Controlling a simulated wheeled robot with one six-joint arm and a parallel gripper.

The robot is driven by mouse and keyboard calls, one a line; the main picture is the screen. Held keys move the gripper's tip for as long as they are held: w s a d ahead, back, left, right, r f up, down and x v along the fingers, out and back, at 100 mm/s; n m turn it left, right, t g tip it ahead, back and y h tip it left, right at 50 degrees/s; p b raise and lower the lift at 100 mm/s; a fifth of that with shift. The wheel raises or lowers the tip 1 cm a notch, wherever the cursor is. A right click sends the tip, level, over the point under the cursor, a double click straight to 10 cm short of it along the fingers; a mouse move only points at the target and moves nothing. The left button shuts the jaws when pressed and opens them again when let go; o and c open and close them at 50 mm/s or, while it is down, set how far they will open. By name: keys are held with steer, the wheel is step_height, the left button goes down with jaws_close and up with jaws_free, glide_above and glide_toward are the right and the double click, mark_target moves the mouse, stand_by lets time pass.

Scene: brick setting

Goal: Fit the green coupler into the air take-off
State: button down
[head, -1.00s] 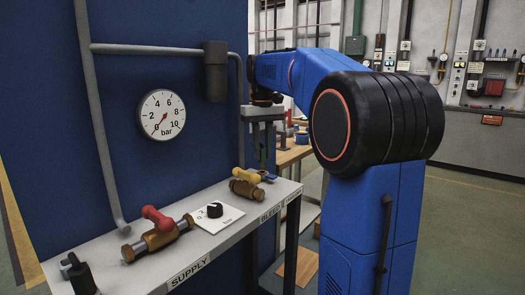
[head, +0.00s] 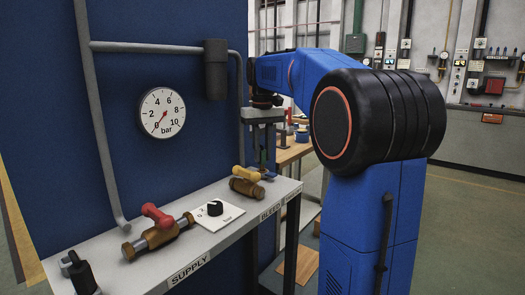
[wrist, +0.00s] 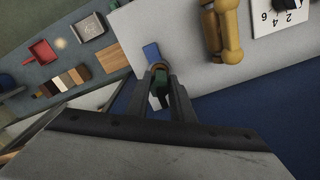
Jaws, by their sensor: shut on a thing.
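My gripper (wrist: 166,92) is shut on the green coupler (wrist: 161,80), which shows as a small dark green piece between the fingers in the wrist view. Just beyond the fingertips is a brownish ring (wrist: 158,67) with a blue part (wrist: 151,52) beside it on the pale bench top; this looks like the air take-off. The coupler appears close to the ring, but I cannot tell whether they touch. In the head view my gripper (head: 262,140) points down over the bench's far right end, above the blue part (head: 267,173).
A brass valve with a yellow handle (head: 245,182) stands close left of the gripper. A red-handled valve (head: 158,232) and a dial plate (head: 216,214) are nearer. The blue panel (head: 200,60) with its gauge (head: 162,112) rises behind the bench (head: 230,236).

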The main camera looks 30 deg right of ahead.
steer(key=shift+f, duration=1.1)
steer(key=c, duration=1)
jaws_free()
steer(key=shift+c, duration=0.2)
steer(key=shift+r, duration=0.1)
steer(key=shift+r, duration=2.9)
steer(key=shift+s, duration=0.1)
